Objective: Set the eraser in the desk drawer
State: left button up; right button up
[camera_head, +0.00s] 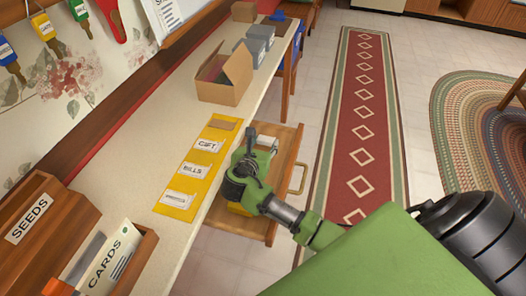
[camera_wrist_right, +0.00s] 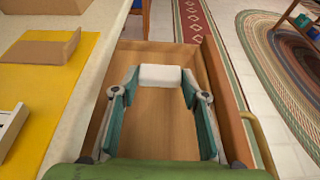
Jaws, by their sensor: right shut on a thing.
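The open wooden desk drawer (camera_head: 287,150) sticks out from the desk's right side, with a handle on its front; it also fills the middle of the right wrist view (camera_wrist_right: 205,62). My right gripper (camera_head: 262,150) is over the drawer, its arm coming in from the lower right. In the right wrist view, its two fingers (camera_wrist_right: 160,82) are closed on a white block, the eraser (camera_wrist_right: 160,77), held at the fingertips inside the drawer's outline. Whether the eraser touches the drawer floor I cannot tell. My left gripper is not in view.
The desktop (camera_head: 150,130) carries a yellow mat (camera_head: 216,135) with labelled cards, a cardboard box (camera_head: 224,80), grey containers (camera_head: 258,45), a SEEDS box (camera_head: 40,205) and a CARDS box (camera_head: 125,255). A yellow item (camera_head: 238,209) shows beside my gripper. Floor and red runner (camera_head: 365,120) lie right.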

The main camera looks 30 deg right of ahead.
jog(key=shift+w+f, duration=0.2)
jog(key=shift+f, duration=1.55)
jog(key=o, duration=0.9)
jog(key=shift+f, duration=0.1)
jog(key=shift+o, duration=0.2)
jog(key=v, duration=1.2)
jog(key=shift+p, duration=0.3)
